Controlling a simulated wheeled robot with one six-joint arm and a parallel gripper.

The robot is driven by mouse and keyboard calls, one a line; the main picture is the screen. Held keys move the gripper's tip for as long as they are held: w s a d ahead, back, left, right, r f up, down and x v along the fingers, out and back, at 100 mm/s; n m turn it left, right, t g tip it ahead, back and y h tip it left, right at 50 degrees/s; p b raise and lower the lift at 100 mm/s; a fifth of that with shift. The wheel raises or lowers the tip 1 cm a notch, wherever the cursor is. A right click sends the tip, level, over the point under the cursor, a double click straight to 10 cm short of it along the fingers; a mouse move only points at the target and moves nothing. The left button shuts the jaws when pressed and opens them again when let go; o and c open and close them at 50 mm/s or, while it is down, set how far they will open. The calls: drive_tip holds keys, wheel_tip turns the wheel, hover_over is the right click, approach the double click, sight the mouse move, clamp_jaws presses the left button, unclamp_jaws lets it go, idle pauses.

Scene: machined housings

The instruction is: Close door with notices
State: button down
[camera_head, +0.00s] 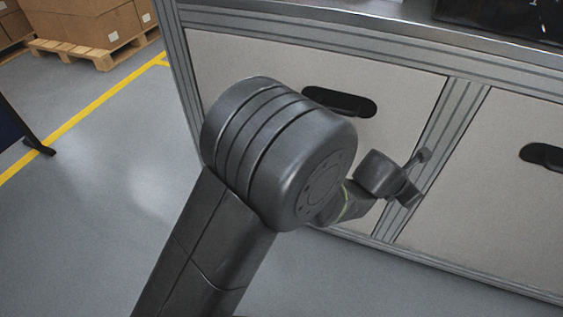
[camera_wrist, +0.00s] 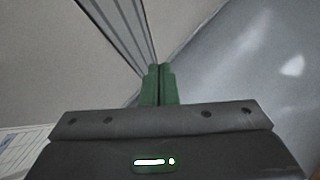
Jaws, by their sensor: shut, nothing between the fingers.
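In the head view two pale cabinet doors with dark oval handle slots show: a left door (camera_head: 400,90) and a right door (camera_head: 500,190). Both look flush with the frame, and I see no notices on their visible parts. In the wrist view a pale sheet with printed lines (camera_wrist: 22,150), perhaps a notice, shows at the lower left on or beside a pale panel (camera_wrist: 40,60). My gripper (camera_wrist: 159,68) has its green fingers shut together and empty. Its tips point toward the lower end of a grey metal post; contact cannot be told. In the head view my arm hides part of the left door.
A grey ribbed post (camera_head: 437,150) stands between the doors. A metal-edged worktop runs above them, with a dark item (camera_head: 500,18) on it. Open grey floor (camera_head: 90,210) lies left, with a yellow line (camera_head: 90,110), a dark stand (camera_head: 22,130) and boxes (camera_head: 85,22) on pallets.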

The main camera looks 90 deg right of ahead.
drive_tip(key=w+a+r, duration=0.2)
drive_tip(key=a+r, duration=0.3)
drive_tip(key=shift+r+p, duration=0.35)
drive_tip(key=shift+p, duration=0.05)
drive_tip(key=shift+f, duration=0.1)
